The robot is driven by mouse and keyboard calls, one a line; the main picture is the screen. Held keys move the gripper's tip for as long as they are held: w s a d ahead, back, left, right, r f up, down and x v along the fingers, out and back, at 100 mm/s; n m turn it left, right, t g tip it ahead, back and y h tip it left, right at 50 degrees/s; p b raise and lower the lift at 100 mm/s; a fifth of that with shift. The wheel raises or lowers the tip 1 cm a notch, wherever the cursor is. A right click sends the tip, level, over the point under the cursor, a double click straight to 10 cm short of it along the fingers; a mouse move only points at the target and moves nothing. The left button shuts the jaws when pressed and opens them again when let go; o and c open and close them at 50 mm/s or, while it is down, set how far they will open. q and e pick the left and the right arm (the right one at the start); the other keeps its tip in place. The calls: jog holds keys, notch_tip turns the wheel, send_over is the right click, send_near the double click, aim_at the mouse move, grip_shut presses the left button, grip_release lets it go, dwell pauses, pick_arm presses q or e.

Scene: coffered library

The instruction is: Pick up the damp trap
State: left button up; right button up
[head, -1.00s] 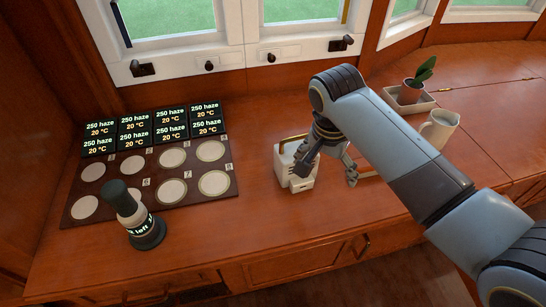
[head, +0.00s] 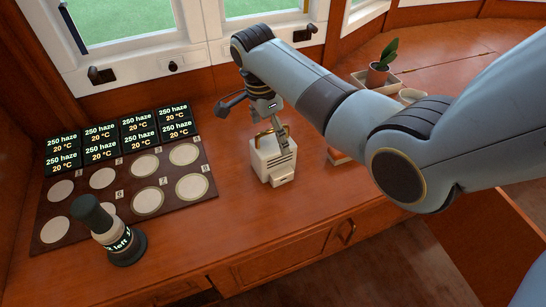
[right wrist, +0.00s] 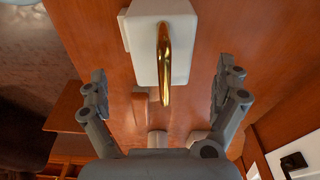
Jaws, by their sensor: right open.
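The damp trap seems to be the small white box (head: 272,163) with a brass handle on top, standing upright on the wooden counter. In the right wrist view the white box (right wrist: 146,45) and its brass handle (right wrist: 165,65) lie ahead, between the fingers in the picture. My right gripper (head: 258,122) is open and empty, just above and behind the box. In the right wrist view the spread fingers of the gripper (right wrist: 160,78) stand on either side of the handle, with gaps. My left gripper is not in view.
A dark board (head: 120,205) with pale discs and several "250 haze" displays (head: 101,152) lies left. A dark-topped bottle (head: 118,245) stands at its front. A potted plant (head: 377,72) and a mug (head: 411,96) are behind my arm. Windows line the back.

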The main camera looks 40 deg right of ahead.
aim_at(272, 143)
jog(key=f+b, duration=0.1)
jog(key=f, duration=0.1)
jog(key=f+b, duration=0.1)
jog(key=f, duration=0.2)
jog(key=shift+d+f, duration=0.2)
jog(key=shift+f, duration=0.15)
jog(key=c, duration=1.3)
